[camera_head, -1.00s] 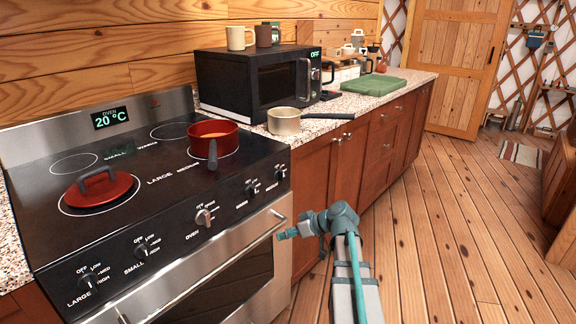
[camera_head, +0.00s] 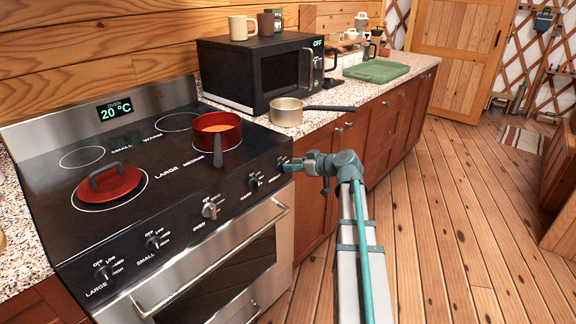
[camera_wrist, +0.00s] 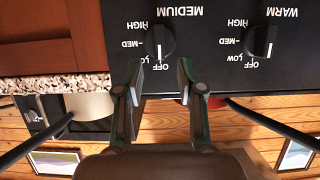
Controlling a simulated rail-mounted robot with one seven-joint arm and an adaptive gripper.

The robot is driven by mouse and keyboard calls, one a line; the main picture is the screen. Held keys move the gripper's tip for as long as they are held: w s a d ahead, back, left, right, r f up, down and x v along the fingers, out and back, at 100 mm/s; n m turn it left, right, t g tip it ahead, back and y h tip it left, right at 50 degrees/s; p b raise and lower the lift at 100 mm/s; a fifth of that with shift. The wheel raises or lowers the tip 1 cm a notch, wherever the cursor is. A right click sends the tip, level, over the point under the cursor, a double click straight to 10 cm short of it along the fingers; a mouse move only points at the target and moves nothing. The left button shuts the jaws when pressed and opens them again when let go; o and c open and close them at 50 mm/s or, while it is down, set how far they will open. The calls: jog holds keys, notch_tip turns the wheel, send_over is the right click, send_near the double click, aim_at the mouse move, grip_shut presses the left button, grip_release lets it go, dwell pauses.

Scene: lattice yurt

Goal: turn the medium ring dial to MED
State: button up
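The medium ring dial (camera_wrist: 160,42) is a black knob under the MEDIUM label, upside down in the wrist view. Its white mark points at OFF; MED and HIGH are printed further round. My gripper (camera_wrist: 159,73) is open, with its two fingers on either side of the line to the dial and nothing between them. In the head view my gripper (camera_head: 288,166) is at the right end of the stove's front panel and hides most of the medium dial there. I cannot tell whether the fingers touch the panel.
The warm dial (camera_wrist: 262,40) is beside the medium dial, also at OFF. The oven handle (camera_head: 210,262) juts out below.

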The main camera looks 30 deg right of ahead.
jog(key=shift+x, duration=1.5)
grip_shut()
